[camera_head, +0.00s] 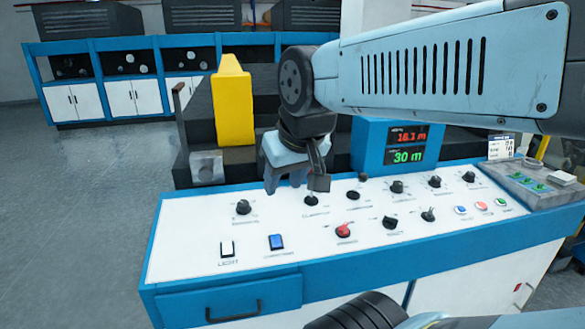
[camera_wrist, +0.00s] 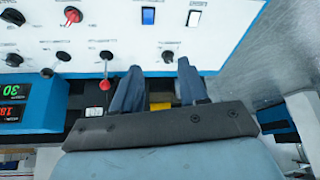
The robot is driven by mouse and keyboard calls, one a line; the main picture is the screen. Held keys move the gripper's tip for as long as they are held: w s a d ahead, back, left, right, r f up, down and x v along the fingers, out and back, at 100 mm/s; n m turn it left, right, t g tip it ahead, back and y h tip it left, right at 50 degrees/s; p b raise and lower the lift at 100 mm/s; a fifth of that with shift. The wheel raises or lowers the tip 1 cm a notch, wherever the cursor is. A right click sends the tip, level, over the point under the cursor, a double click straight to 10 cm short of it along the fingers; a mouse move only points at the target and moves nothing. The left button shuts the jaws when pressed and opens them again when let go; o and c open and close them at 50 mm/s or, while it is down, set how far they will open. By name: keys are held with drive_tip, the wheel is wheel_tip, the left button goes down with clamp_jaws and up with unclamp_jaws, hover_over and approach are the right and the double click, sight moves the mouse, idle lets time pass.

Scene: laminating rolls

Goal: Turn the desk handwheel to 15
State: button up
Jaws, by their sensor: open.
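The white-topped control desk (camera_head: 190,265) with blue edges fills the front of the head view. Several small black knobs and levers stand on it; I cannot tell which one is the handwheel, and no label is readable enough to say. A black knob with scale marks (camera_head: 243,207) is at the desk's left. My gripper (camera_head: 284,188) points down above the desk's rear edge, just right of that knob. In the wrist view my gripper (camera_wrist: 159,68) is open and empty, with a black knob (camera_wrist: 168,56) showing between its fingertips. The gripper and wrist partly cover the rear edge.
A blue display box (camera_head: 368,145) with red and green readouts stands at the desk's back. A red knob (camera_head: 343,230), a white switch (camera_head: 227,248) and a blue switch (camera_head: 276,242) are on the front half. A yellow block (camera_head: 233,105) rises behind. Open floor lies left.

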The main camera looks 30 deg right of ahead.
drive_tip(key=shift+w+d, duration=0.1)
drive_tip(key=w+d+m, duration=0.1)
drive_tip(key=w+d, duration=0.5)
drive_tip(key=w, duration=0.1)
drive_tip(key=w+d+f+m+g, duration=0.1)
drive_tip(key=w+d, duration=0.5)
drive_tip(key=w, duration=0.1)
drive_tip(key=w+d+m+h, duration=0.1)
drive_tip(key=w+d, duration=0.5)
drive_tip(key=w, duration=0.1)
drive_tip(key=shift+w+d+f, duration=0.2)
drive_tip(key=shift+f, duration=0.2)
drive_tip(key=x, duration=1.3)
drive_tip(key=shift+s+d, duration=0.1)
drive_tip(key=shift+s, duration=0.1)
clamp_jaws()
